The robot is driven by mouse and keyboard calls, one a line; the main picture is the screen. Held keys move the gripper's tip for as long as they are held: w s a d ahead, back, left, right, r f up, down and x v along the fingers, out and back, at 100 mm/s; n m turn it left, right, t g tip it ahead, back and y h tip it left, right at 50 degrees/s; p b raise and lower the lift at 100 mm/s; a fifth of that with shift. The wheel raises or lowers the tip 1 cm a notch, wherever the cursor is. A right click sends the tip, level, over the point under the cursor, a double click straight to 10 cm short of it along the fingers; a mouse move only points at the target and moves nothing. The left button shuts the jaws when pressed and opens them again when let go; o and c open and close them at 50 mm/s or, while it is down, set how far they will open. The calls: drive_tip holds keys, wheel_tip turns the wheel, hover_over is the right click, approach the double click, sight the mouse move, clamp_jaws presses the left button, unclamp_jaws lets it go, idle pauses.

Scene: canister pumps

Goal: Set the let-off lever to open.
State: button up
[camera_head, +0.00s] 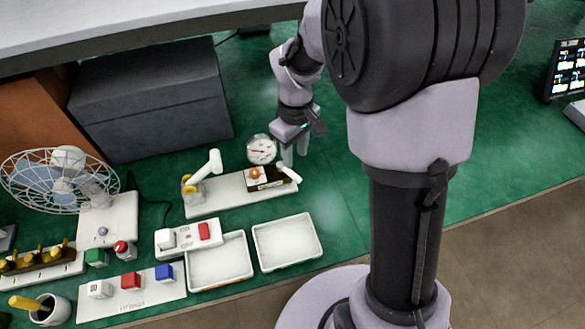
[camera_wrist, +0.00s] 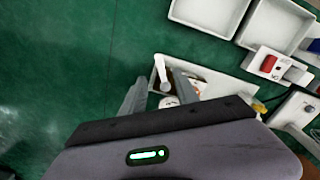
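A white-based canister pump unit (camera_head: 230,194) stands on the green bench, with a round gauge (camera_head: 262,149) at its back. A short white lever (camera_head: 289,173) sits at its right end by a dark block; I take it for the let-off lever, though no label is readable. It points slantwise in the head view. In the wrist view the white lever (camera_wrist: 161,70) shows in the gap between my fingers. My gripper (camera_head: 295,153) is open and empty, fingers pointing down close to that end. The wrist view shows both fingers apart (camera_wrist: 160,80); contact cannot be told.
A larger white handle (camera_head: 208,165) with a yellow base rises at the unit's left end. Two white trays (camera_head: 287,242) and a switch box (camera_head: 189,237) stand in front. A fan (camera_head: 60,180) and grey box (camera_head: 150,100) are left. The green bench right of the unit is clear.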

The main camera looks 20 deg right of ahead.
sight(295, 175)
wheel_tip(295, 175, down, 8)
drive_tip(key=b, duration=0.2)
drive_tip(key=shift+b, duration=0.4)
drive_tip(key=shift+r, duration=0.1)
clamp_jaws()
idle(0.9)
